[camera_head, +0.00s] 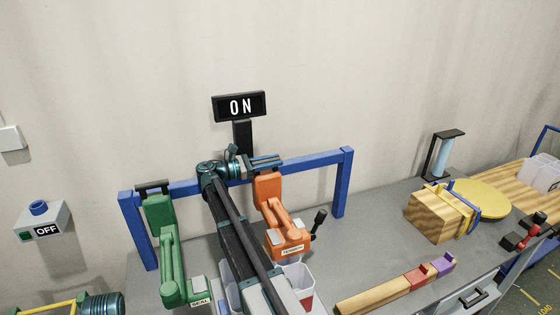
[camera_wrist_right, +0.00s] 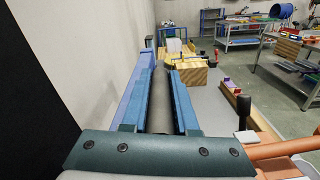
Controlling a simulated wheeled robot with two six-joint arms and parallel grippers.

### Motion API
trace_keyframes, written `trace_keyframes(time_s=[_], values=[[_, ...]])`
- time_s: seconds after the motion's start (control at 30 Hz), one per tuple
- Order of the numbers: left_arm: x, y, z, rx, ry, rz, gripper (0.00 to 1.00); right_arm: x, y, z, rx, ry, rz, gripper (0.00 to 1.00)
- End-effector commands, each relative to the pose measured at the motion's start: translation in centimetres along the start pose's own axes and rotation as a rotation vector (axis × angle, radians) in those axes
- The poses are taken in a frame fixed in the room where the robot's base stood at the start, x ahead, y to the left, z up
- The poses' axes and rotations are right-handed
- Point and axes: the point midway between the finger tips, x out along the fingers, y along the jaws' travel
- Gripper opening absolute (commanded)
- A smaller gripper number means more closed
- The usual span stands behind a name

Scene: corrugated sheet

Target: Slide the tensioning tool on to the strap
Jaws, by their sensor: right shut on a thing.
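The orange tensioning tool (camera_head: 283,222), labelled TENSION with a black lever knob, stands at the blue frame. My right gripper (camera_head: 267,161) is shut on the handle at its top. In the right wrist view the gripper (camera_wrist_right: 163,105) has a grey bar between its fingers; the tool's orange body (camera_wrist_right: 285,150) and black knob (camera_wrist_right: 243,108) show at lower right. The blue strap (camera_head: 466,196) is around the wooden box (camera_head: 430,217) on the bench at right, well apart from the tool. My left gripper is out of view.
A green SEAL tool (camera_head: 168,240) hangs left on the blue frame (camera_head: 340,185). A yellow disc (camera_head: 482,199) is by the box. A wooden block with red and purple pieces (camera_head: 385,291) lies in front. Grey bench (camera_head: 375,235) is clear between frame and box.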

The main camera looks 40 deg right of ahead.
Motion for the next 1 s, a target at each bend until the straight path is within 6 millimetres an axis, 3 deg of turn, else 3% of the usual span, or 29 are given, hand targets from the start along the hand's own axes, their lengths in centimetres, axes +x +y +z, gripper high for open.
trace_keyframes(time_s=[0.47, 0.5, 0.63, 1.0], values=[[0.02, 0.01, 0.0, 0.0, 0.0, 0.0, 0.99, -1.11, -0.06, -0.05, 0.0, 0.002, 0.0, 0.0], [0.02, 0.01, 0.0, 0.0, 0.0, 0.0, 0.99, -1.12, -0.07, -0.05, 0.0, 0.002, -0.001, 0.34], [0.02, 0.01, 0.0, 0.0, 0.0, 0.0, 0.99, -1.05, -0.05, -0.03, 0.0, 0.001, 0.0, 0.57], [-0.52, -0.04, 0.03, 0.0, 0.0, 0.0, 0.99, -0.92, 0.09, 0.52, 0.0, 0.0, 0.0, 0.57]])
